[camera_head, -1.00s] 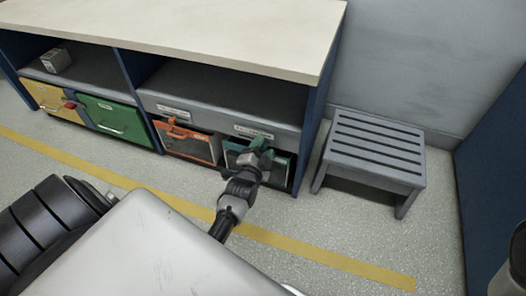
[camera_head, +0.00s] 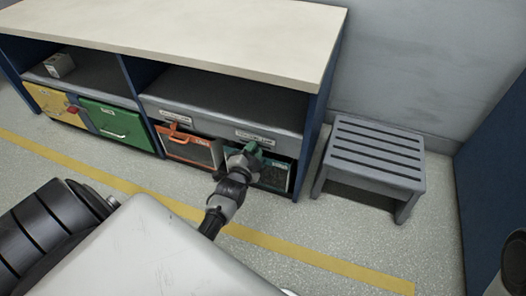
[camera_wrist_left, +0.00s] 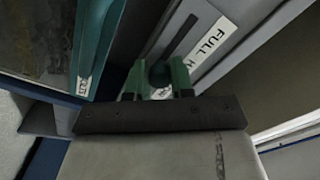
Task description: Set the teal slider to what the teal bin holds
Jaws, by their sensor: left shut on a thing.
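The teal bin (camera_head: 273,176) is the rightmost in the cabinet's lower row, with a dark window in a teal frame. Its teal frame (camera_wrist_left: 97,45) also fills the upper left of the left wrist view; I cannot tell its contents. The teal slider (camera_head: 254,148) sits on the grey rail above this bin, below a white label. My left gripper (camera_head: 245,158) covers part of it. In the left wrist view, the gripper (camera_wrist_left: 158,80) is shut on the teal slider's knob (camera_wrist_left: 158,72), beside a dark slot and a label reading "FULL". My right gripper is not in view.
An orange bin (camera_head: 186,148) with an orange slider (camera_head: 174,125) is just left. Green (camera_head: 115,122) and yellow (camera_head: 52,102) bins are farther left. A grey slatted stool (camera_head: 372,160) stands right of the cabinet. The floor in front is clear.

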